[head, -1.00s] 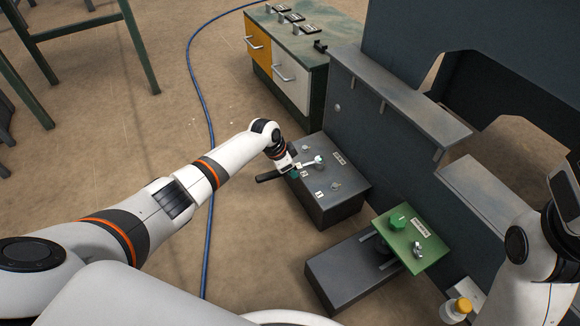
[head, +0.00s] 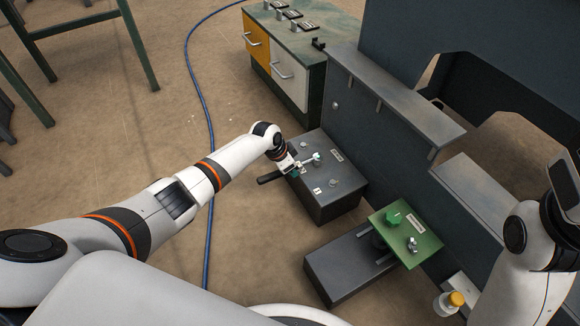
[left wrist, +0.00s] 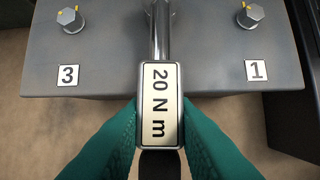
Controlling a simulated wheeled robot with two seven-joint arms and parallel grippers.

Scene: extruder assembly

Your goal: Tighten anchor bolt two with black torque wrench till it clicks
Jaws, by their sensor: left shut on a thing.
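My left gripper (head: 293,171) is shut on the black torque wrench (head: 270,178), with its teal fingers on either side of the wrench's "20 N m" plate (left wrist: 160,103). The black handle points left in the head view, and the silver head (head: 313,158) lies over the top of the grey anchor block (head: 335,207). In the left wrist view the steel shaft (left wrist: 161,32) runs out of the top edge between bolt 3 (left wrist: 69,18) and bolt 1 (left wrist: 250,15). Bolt two and the wrench's far end are outside that view, so I cannot tell whether they are engaged.
A green plate (head: 407,236) with a green knob stands at the block's lower right, over a dark grey base (head: 345,264). A grey panel (head: 385,140) rises behind the block. A drawer cabinet (head: 290,60) stands beyond. A yellow-capped bottle (head: 449,303) is near my right arm.

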